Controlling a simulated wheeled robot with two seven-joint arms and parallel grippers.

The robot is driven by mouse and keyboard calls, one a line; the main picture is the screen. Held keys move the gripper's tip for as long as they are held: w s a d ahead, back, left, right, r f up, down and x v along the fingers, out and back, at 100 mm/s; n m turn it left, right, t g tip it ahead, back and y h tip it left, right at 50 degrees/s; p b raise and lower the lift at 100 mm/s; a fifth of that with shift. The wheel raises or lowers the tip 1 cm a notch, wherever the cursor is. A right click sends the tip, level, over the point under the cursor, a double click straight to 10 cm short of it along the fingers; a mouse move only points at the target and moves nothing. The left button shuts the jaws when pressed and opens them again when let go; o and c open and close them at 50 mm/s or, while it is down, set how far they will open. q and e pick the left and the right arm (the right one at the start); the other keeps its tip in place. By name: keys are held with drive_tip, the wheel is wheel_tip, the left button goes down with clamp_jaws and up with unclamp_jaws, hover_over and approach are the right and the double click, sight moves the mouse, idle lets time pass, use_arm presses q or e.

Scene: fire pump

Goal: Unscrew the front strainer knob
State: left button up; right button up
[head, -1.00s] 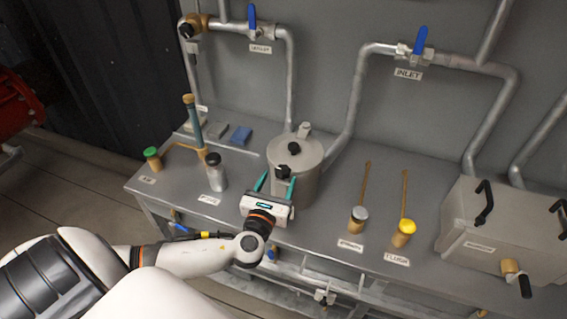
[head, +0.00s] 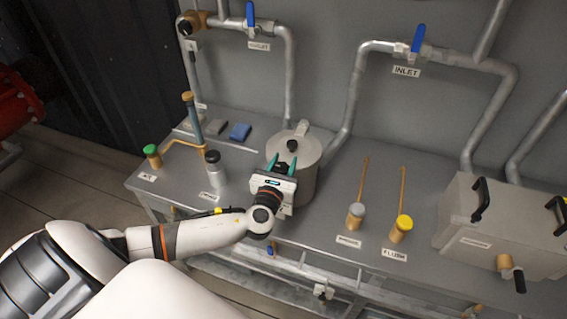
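The strainer is a grey metal pot (head: 308,165) with a flat lid, near the middle of the bench. A black knob (head: 292,145) shows on its lid, beyond my gripper. The front knob is not clearly visible; my gripper covers that side of the pot. My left gripper (head: 283,160) is over the front of the lid, its two teal fingers apart and pointing away from me. I see nothing clearly held between them. My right gripper is not in view.
A grey box (head: 495,225) stands at far right. Pipes with blue-handled valves run along the wall.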

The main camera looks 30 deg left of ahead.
use_arm(q)
drive_tip(key=shift+n+y, duration=0.3)
drive_tip(key=shift+y, duration=0.1)
drive_tip(key=n+g+y+p, duration=0.1)
drive_tip(key=y, duration=0.1)
drive_tip(key=shift+r+n+g+y, duration=0.1)
drive_tip(key=shift+n+g+y, duration=0.2)
drive_tip(key=shift+n, duration=0.1)
drive_tip(key=n+g+y, duration=0.1)
drive_tip(key=n+g+y+p, duration=0.1)
drive_tip(key=y, duration=0.1)
drive_tip(key=shift+s+a+n, duration=0.15)
drive_tip(key=shift+a+n, duration=0.05)
drive_tip(key=shift+n, duration=0.1)
drive_tip(key=n+g+y, duration=0.1)
drive_tip(key=g+y, duration=0.1)
drive_tip(key=n+g+y, duration=0.2)
drive_tip(key=shift+s+a+n+g, duration=0.2)
drive_tip(key=shift+n+g, duration=0.1)
drive_tip(key=shift+s+a+n+g+y, duration=0.15)
drive_tip(key=shift+n+g+y, duration=0.4)
drive_tip(key=shift+n+g, duration=0.55)
drive_tip(key=shift+s+a+n+g+y, duration=0.1)
drive_tip(key=shift+n+g+y, duration=0.55)
drive_tip(key=shift+g, duration=0.85)
drive_tip(key=o, duration=1)
drive_tip(key=shift+c, duration=0.2)
